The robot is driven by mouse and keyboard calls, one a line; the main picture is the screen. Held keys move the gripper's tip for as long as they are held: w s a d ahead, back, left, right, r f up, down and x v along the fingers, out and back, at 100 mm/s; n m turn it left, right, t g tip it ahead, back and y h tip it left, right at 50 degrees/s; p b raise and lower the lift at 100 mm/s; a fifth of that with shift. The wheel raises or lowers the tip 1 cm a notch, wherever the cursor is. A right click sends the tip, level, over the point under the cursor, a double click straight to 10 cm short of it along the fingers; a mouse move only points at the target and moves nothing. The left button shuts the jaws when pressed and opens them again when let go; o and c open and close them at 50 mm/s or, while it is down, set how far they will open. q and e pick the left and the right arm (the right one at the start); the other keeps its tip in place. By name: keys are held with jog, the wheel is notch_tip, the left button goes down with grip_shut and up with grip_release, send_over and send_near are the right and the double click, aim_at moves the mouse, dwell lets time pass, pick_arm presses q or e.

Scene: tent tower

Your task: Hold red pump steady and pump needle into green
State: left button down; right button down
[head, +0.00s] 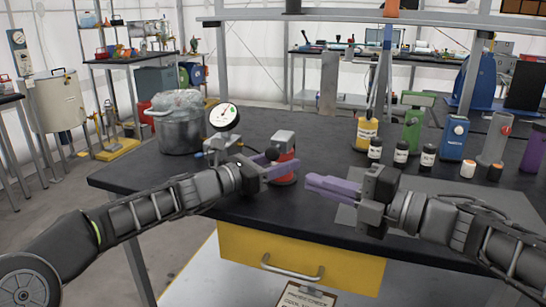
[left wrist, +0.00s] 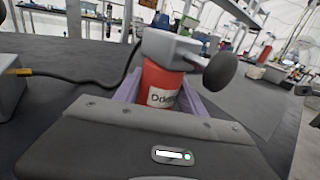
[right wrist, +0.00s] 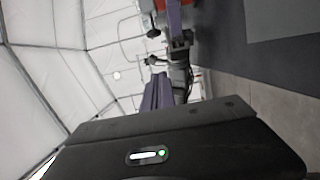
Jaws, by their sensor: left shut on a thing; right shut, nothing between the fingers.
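The red pump (head: 286,172), with a grey head, stands upright on the dark bench near its front edge. My left gripper (head: 274,164) is shut on its body from the left. In the left wrist view, the purple fingers flank the red pump (left wrist: 160,88), and a round black knob (left wrist: 220,73) sticks out from its grey head. A round white gauge (head: 224,116) stands behind my left wrist. Its needle is too small to read. My right gripper (head: 330,188) is shut and empty, just right of the pump and apart from it. Its closed fingers (right wrist: 158,92) show in the right wrist view.
A large metal pot (head: 180,130) stands at the back left of the bench. Several bottles, a green device (head: 413,122) and a blue box (head: 453,138) stand to the right. A dark cable (left wrist: 85,80) runs to the pump. A yellow drawer (head: 300,262) is below.

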aim_at(275, 151)
jog(key=x, duration=1)
jog(key=shift+w+d, duration=0.2)
jog(key=shift+w, duration=0.45)
jog(key=shift+w+d, duration=0.2)
jog(key=shift+w, duration=0.45)
jog(key=shift+w+d, duration=0.25)
jog(key=shift+w, duration=0.4)
jog(key=shift+w+d, duration=0.25)
jog(key=shift+w, duration=0.5)
jog(key=shift+w+d, duration=0.3)
jog(key=shift+w, duration=0.45)
